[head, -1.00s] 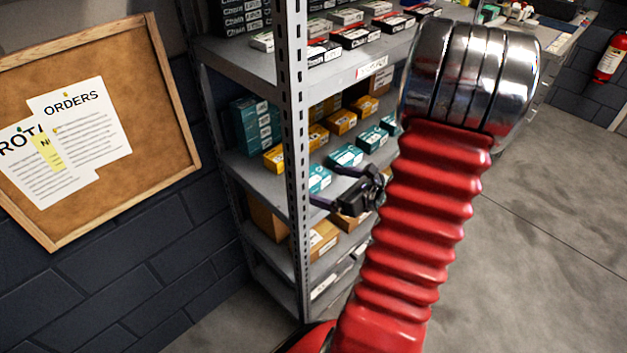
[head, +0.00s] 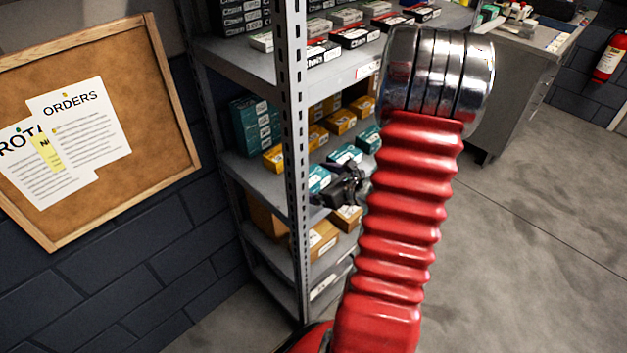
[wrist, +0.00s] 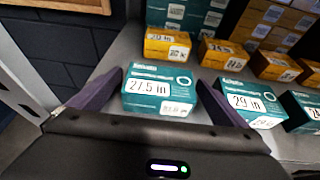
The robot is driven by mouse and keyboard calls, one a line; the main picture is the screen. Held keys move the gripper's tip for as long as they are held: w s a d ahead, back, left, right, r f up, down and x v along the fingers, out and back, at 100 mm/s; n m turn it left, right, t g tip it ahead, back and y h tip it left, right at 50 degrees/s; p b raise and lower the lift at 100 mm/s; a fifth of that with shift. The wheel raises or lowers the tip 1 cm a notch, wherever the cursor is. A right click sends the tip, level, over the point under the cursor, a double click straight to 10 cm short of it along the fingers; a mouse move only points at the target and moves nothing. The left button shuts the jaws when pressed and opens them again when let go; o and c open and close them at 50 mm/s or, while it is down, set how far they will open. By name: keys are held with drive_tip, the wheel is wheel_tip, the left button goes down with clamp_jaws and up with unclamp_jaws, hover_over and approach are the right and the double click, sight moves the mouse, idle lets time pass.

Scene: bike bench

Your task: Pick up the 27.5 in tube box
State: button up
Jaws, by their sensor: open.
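The 27.5 in tube box (wrist: 158,90) is a teal carton with a white "27.5 in" label, lying on the shelf. In the wrist view it sits between the two dark fingers of my gripper (wrist: 158,100), one on each side. My gripper is open and no finger clearly presses the box. In the head view my gripper (head: 336,186) is at the front of the shelf, close to a teal box (head: 319,177) that is partly hidden by the upright and the gripper.
A teal "29 in" box (wrist: 245,100) lies close to the right finger. Yellow boxes (wrist: 167,45) stand behind. The metal shelf upright (head: 293,130) is just left of my gripper. Another shelf (head: 345,60) with boxes is above.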

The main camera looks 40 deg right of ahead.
sight(312, 175)
drive_tip(key=shift+w+f, duration=0.1)
drive_tip(key=shift+w, duration=0.15)
drive_tip(key=shift+c, duration=0.5)
drive_tip(key=c, duration=1.2)
drive_tip(key=shift+o, duration=0.2)
drive_tip(key=shift+r, duration=0.2)
drive_tip(key=shift+r, duration=4.8)
